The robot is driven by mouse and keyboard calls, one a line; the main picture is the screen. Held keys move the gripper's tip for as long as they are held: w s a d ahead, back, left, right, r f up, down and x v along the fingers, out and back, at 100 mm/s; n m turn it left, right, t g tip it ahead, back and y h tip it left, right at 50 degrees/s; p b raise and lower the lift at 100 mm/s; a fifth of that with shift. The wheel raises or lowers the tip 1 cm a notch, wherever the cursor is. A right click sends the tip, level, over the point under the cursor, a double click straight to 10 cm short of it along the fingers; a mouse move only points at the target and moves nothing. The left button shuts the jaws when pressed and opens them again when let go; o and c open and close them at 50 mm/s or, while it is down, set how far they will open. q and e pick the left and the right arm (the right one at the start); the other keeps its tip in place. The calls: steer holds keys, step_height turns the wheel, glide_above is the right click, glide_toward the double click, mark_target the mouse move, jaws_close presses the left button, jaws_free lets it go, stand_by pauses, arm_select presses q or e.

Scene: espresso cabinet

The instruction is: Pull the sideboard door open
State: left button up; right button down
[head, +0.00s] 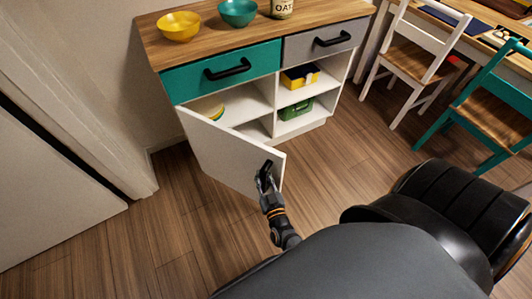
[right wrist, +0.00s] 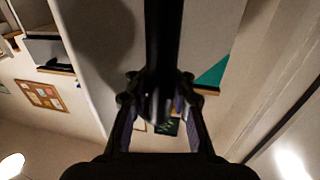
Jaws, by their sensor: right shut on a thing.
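The sideboard (head: 330,102) stands at the top middle of the head view. Its white door (head: 222,155) stands swung well out, hinged at the left below the teal drawer, with open shelves visible behind it. My right gripper (head: 266,180) is at the door's free right edge, shut on the door's black handle. In the right wrist view the dark handle bar (right wrist: 163,40) runs between the two fingers of the gripper (right wrist: 160,95), with the pale door behind it. The gripper hides part of the handle in the head view. My left gripper is not in view.
A yellow bowl (head: 180,26), a teal bowl (head: 238,12) and an oat container (head: 282,8) stand on the sideboard top. A wall (head: 75,50) is at the left. Chairs (head: 415,60) and a table are at the right. The wooden floor (head: 130,240) around the door is clear.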

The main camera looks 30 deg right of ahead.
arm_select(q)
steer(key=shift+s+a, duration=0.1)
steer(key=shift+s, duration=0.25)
arm_select(e)
steer(key=shift+s+a+f, duration=0.3)
steer(key=shift+s+a, duration=0.05)
steer(key=shift+s, duration=0.25)
steer(key=c, duration=1.6)
jaws_free()
steer(key=o, duration=0.5)
steer(key=shift+s+d+r, duration=0.1)
steer(key=shift+s+r, duration=0.05)
